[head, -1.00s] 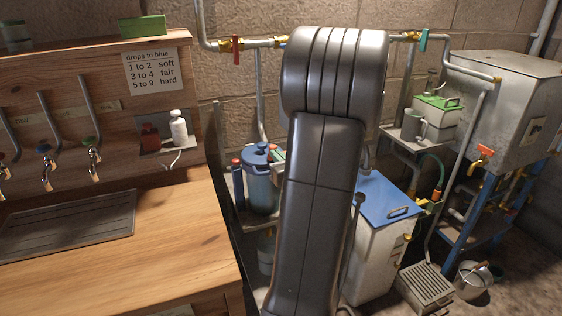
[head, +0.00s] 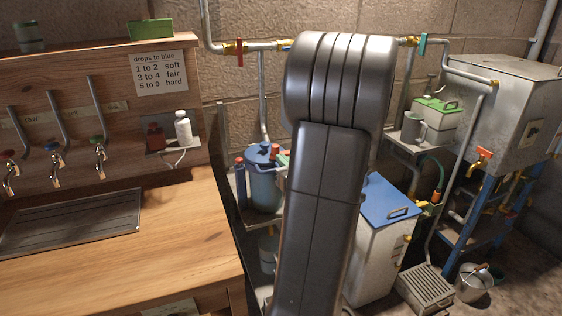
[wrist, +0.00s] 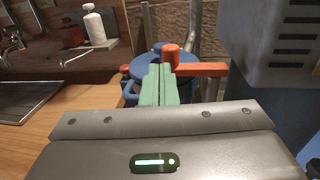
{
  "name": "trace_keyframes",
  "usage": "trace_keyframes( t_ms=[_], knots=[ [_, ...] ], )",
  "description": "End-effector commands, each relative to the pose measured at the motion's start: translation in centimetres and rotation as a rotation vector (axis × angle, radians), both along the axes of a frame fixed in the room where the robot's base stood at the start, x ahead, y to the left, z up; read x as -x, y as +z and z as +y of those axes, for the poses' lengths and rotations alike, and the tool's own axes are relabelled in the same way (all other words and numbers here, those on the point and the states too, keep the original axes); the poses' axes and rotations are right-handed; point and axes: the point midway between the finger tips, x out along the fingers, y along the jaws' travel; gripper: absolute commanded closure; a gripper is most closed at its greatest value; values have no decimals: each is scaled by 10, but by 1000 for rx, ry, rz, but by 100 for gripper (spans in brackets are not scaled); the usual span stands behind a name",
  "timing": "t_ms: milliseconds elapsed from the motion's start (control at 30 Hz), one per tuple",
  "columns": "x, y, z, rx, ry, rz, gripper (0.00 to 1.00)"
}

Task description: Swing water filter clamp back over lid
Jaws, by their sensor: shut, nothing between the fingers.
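The water filter is a blue canister with a round blue lid, left of my arm in the head view (head: 265,192). It also shows behind my fingertips in the wrist view (wrist: 133,70). An orange-red bar with an upright knob, which looks like the clamp (wrist: 203,69), reaches to the right of the lid in the wrist view. My gripper (wrist: 157,72) has green fingers, shut and empty, with their tips at or just in front of the knob. I cannot tell whether they touch. My arm hides part of the filter in the head view.
A wooden counter (head: 120,262) with taps and a drain tray (head: 70,222) stands left. A blue-lidded box (head: 380,240) stands right of my arm. A grey boxy body (wrist: 270,45) fills the wrist view's upper right. Pipes run along the wall above.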

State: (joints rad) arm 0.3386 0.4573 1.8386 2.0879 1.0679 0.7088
Motion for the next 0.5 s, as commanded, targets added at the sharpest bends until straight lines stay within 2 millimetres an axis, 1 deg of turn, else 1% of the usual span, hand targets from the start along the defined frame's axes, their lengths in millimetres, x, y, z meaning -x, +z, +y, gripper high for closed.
trace_keyframes(
  t_ms=[100,300,400,500],
  knots=[
    [23,-2,-11,1,-6,2,100],
    [60,-2,-26,1,-6,3,100],
    [75,-2,-32,1,-5,3,100],
    [85,-3,-35,1,-4,5,100]
  ],
)
